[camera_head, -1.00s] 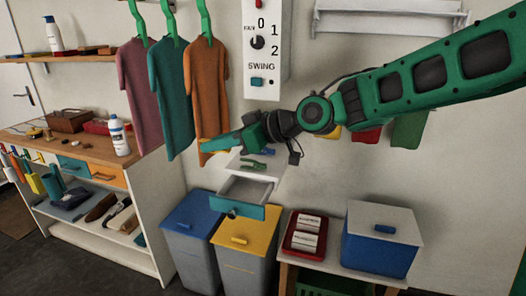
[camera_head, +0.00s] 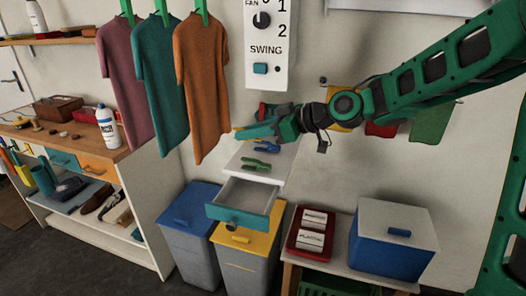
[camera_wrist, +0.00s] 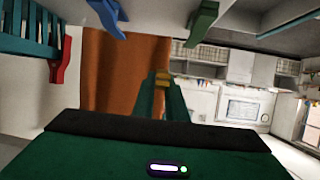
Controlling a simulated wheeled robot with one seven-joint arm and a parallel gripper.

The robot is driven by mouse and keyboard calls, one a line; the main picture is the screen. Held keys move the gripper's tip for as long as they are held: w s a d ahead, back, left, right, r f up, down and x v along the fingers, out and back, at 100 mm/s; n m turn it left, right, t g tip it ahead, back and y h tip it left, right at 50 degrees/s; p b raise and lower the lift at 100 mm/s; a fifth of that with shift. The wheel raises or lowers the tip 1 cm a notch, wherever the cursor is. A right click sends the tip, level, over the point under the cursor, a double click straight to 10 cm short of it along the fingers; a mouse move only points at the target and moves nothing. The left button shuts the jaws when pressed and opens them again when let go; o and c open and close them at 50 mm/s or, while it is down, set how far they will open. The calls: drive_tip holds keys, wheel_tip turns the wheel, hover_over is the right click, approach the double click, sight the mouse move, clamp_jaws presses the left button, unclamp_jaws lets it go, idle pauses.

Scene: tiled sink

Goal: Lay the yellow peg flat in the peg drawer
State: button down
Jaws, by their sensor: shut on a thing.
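My gripper (camera_head: 240,131) is shut on the yellow peg (camera_wrist: 161,78), which shows as a small yellow piece between the fingertips in the wrist view. In the head view only a bit of yellow shows at the tip, just right of the orange shirt. The peg drawer (camera_head: 231,218), with a teal front and pale inside, is pulled open. Its visible floor looks empty. My gripper is above the drawer and apart from it. A green peg (camera_head: 256,167) and a blue peg (camera_head: 266,147) lie on the white top behind the drawer.
An orange shirt (camera_head: 200,95) hangs close to the left of my gripper. A blue-lidded bin (camera_head: 188,205) and a yellow-lidded bin (camera_head: 248,242) stand below the drawer. A red tray (camera_head: 297,239) and a blue box (camera_head: 385,250) stand to the right.

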sight(263, 158)
drive_tip(key=d, duration=0.1)
drive_tip(key=w+d+f, duration=0.1)
drive_tip(key=d+f, duration=0.1)
drive_tip(key=shift+w+d+f, duration=0.25)
drive_tip(key=shift+w+d, duration=0.1)
drive_tip(key=shift+f, duration=2)
drive_tip(key=c, duration=2)
unclamp_jaws()
drive_tip(key=shift+c, duration=0.2)
drive_tip(key=v, duration=1.2)
drive_tip(key=shift+d, duration=0.1)
